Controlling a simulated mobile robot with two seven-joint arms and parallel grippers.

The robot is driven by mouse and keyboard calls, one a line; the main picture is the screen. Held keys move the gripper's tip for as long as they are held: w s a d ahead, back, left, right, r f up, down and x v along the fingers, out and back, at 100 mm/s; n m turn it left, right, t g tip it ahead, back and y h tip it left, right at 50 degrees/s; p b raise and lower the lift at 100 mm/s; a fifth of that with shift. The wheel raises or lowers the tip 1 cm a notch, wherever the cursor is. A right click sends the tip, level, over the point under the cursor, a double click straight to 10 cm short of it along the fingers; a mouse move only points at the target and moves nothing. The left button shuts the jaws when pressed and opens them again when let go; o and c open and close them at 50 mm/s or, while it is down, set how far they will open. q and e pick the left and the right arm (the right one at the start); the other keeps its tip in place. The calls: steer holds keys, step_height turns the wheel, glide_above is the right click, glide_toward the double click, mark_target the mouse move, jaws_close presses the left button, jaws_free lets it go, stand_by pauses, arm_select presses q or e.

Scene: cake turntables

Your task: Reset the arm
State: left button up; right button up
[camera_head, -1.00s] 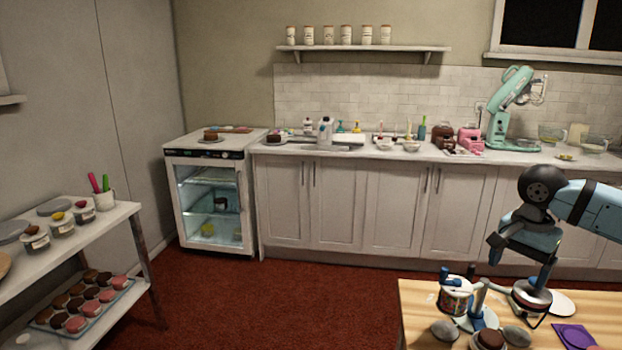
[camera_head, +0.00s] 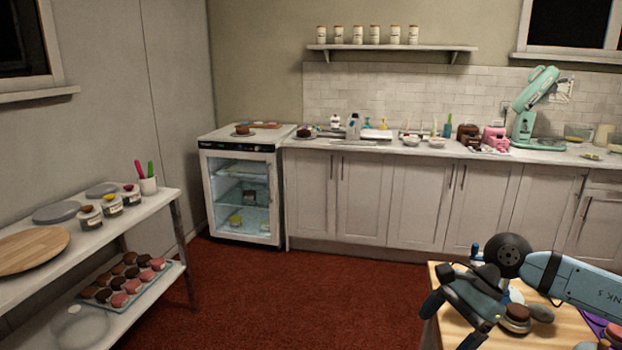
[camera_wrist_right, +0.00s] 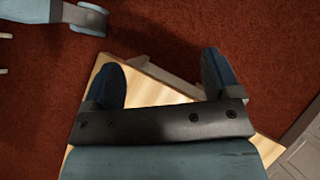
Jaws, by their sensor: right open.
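My right arm comes in from the right in the head view. Its black and blue gripper (camera_head: 448,322) is out at the left edge of the wooden table, tilted down and to the left. In the right wrist view, the two blue fingers (camera_wrist_right: 162,70) stand wide apart with nothing between them. Below them are the pale wooden tabletop's corner (camera_wrist_right: 98,78) and the red floor. The gripper and arm hide part of the table in the head view.
A shelf rack (camera_head: 95,245) stands left. A glass-door fridge (camera_head: 240,195) and counter (camera_head: 400,200) line the back. Red carpet (camera_head: 290,300) between is clear.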

steer(key=s+a+f+m+t+y+b, duration=0.1)
steer(key=s+a+m+t+y+b, duration=0.2)
steer(key=a+m+y, duration=0.55)
steer(key=s+a+f+m+t+y+b, duration=0.15)
steer(key=s+a+m+y, duration=0.35)
steer(key=a+m, duration=0.5)
steer(key=s+d+f+n+t+h+b, duration=0.1)
steer(key=s+d+f+n+t+h, duration=0.3)
steer(key=f+n, duration=0.6)
steer(key=s+d+f+n+t+h+b, duration=0.1)
steer(key=s+f+n+t+h, duration=0.15)
steer(key=f+n+h, duration=0.8)
steer(key=s+d+f+n+t+h+b, duration=0.1)
steer(key=s+d+f+n+t+h, duration=0.2)
steer(key=n, duration=1.2)
arm_select(q)
step_height(320, 180, up, 16)
steer(key=s+a+p, duration=0.1)
steer(key=p, duration=2.9)
steer(key=shift+s+a, duration=0.2)
steer(key=shift+a, duration=0.1)
arm_select(e)
step_height(320, 180, up, 16)
steer(key=s+d+g, duration=0.1)
steer(key=s+d, duration=0.1)
steer(key=d, duration=0.1)
steer(key=shift+s+r+g, duration=0.2)
steer(key=shift+s+g, duration=0.05)
steer(key=shift+g, duration=0.15)
